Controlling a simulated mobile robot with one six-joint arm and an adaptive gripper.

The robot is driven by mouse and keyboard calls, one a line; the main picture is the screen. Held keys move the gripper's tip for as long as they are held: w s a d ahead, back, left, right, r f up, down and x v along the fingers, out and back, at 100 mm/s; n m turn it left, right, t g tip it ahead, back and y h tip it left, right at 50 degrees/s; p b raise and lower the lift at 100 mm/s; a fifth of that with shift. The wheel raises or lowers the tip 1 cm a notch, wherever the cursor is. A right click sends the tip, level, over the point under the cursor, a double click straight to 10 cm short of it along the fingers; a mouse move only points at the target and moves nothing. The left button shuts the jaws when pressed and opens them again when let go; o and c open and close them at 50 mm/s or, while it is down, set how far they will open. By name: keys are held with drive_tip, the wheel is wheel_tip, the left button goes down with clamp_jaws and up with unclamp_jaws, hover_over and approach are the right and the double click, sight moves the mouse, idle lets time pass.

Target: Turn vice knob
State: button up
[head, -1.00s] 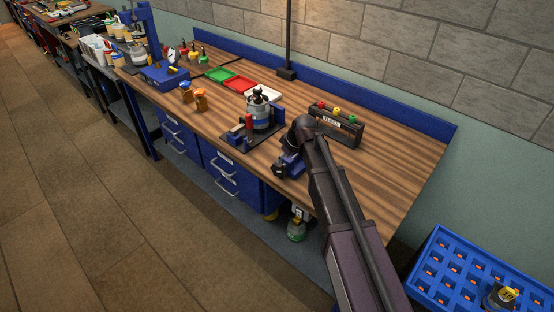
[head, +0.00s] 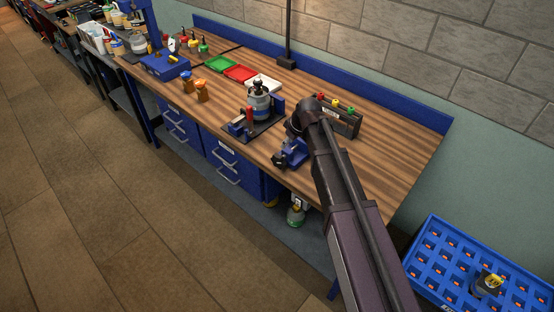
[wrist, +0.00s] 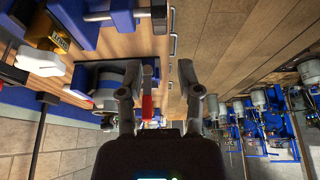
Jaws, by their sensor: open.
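A blue vice (head: 290,154) sits at the front edge of the wooden workbench (head: 395,170), just below the end of my arm in the head view. In the wrist view a blue vice body (wrist: 108,14) lies at the top, with a dark knob or handle end (wrist: 159,16) at its right. My gripper (wrist: 160,82) is open, its two dark fingers apart and pointing up the picture. The knob is beyond the fingertips and apart from them. In the head view my fingers cannot be made out against the dark arm end.
A black-plated fixture with a grey cylinder (head: 260,103) and a red handle (head: 249,116) stands left of the vice. The red handle (wrist: 147,104) shows near my left finger. A dark box with coloured knobs (head: 338,118) stands behind. Bare benchtop lies to the right.

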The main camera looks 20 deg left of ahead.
sight(279, 156)
drive_tip(key=shift+b+x, duration=6.2)
drive_tip(key=shift+x, duration=0.6)
drive_tip(key=shift+a, duration=0.1)
clamp_jaws()
